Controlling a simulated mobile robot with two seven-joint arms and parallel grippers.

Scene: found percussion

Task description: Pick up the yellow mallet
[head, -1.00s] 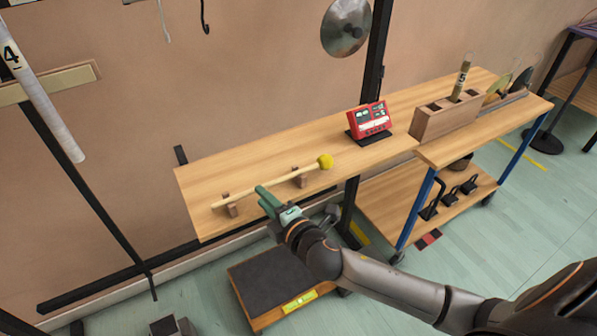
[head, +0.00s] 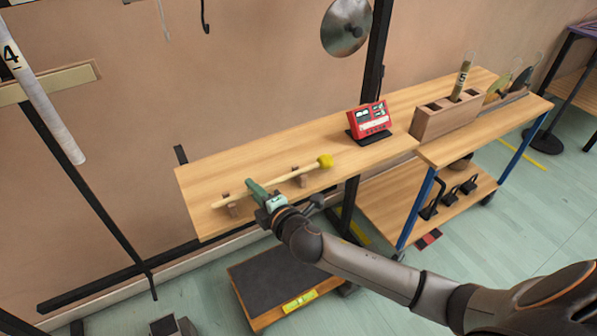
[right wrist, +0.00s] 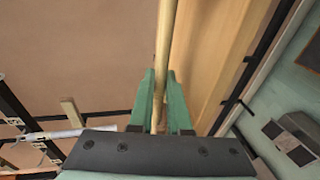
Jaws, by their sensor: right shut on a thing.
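The yellow mallet has a pale wooden handle (head: 284,179) and a round yellow head (head: 325,161) at its right end. It lies along the wooden shelf at or just above two small brown rests (head: 233,207); I cannot tell if it still touches them. My right gripper (head: 254,188) is shut on the handle between the rests, coming from the front edge. In the right wrist view the handle (right wrist: 166,40) runs between the two green fingers (right wrist: 159,88). My left gripper is not in view.
On the shelf (head: 215,178), a red device (head: 369,119) stands right of the mallet. A wooden block holder (head: 446,116) stands farther right. A black upright post (head: 377,60) rises behind the shelf. A metal disc (head: 346,26) hangs above. A numbered tube (head: 45,100) hangs at left.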

